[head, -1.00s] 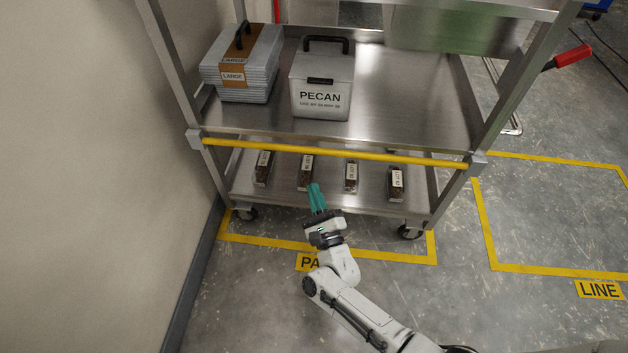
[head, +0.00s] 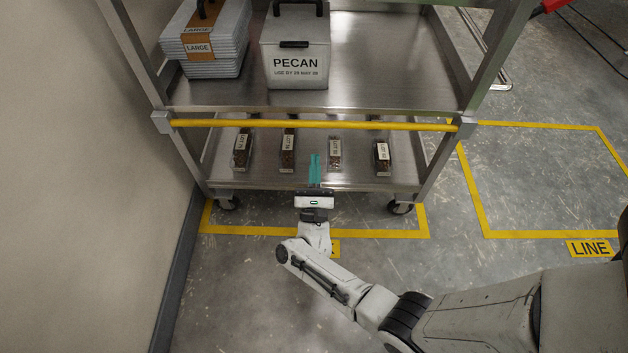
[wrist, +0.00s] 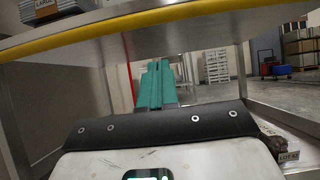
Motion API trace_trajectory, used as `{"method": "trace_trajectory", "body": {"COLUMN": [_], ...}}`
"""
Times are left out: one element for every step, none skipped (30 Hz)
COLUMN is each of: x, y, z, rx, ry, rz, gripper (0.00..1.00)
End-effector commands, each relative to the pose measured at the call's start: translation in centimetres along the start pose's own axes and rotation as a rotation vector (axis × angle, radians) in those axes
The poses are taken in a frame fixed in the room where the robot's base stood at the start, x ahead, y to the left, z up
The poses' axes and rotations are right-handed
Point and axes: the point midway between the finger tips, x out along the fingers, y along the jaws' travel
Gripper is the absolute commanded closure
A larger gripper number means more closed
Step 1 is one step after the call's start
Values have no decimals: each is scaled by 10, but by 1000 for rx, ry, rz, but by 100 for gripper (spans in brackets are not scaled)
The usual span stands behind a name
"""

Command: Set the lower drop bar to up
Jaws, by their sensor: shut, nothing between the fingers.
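The lower drop bar is a yellow bar (head: 250,123) across the front of the steel rack, at about the height of the middle shelf edge, running level between grey end brackets (head: 162,122). In the wrist view the yellow bar (wrist: 130,22) crosses above my fingers. My gripper (head: 315,158) has teal fingers pressed together and empty. It is in front of the rack, and in the picture its tips are below the bar and apart from it. The fingers also show in the wrist view (wrist: 157,66), pointing toward the space under the middle shelf.
Several small labelled packs, one of them here (head: 335,152), stand on the bottom shelf (head: 262,178). A PECAN box (head: 296,50) and stacked LARGE trays (head: 212,62) sit on the shelf above. A wall (head: 70,190) is close on the left. Floor at right is open.

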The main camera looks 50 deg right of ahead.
Motion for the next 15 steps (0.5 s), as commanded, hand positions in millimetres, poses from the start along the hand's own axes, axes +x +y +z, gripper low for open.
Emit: {"method": "trace_trajectory", "body": {"x": [11,17,24,30,34,38,41,43,46,48,50,51,52,53,54], "y": [0,0,0,-1,0,0,0,0,0,0,0,0,0,0,0], "z": [0,0,0,0,7,13,16,18,21,22,24,26,27,28,28], "rx": [0,-1,-1,-2,0,1,1,1,0,-1,-1,0,0,-1,-1], "ry": [-2,-2,-1,-2,-2,-1,-2,-1,-1,0,0,-1,-1,0,0], "rz": [-3,-4,-4,-4,0,1,1,1,1,2,2,2,2,2,2], "gripper": [100,100,100,100,100,100,100,100,100,100,100,100,100,100,100]}}
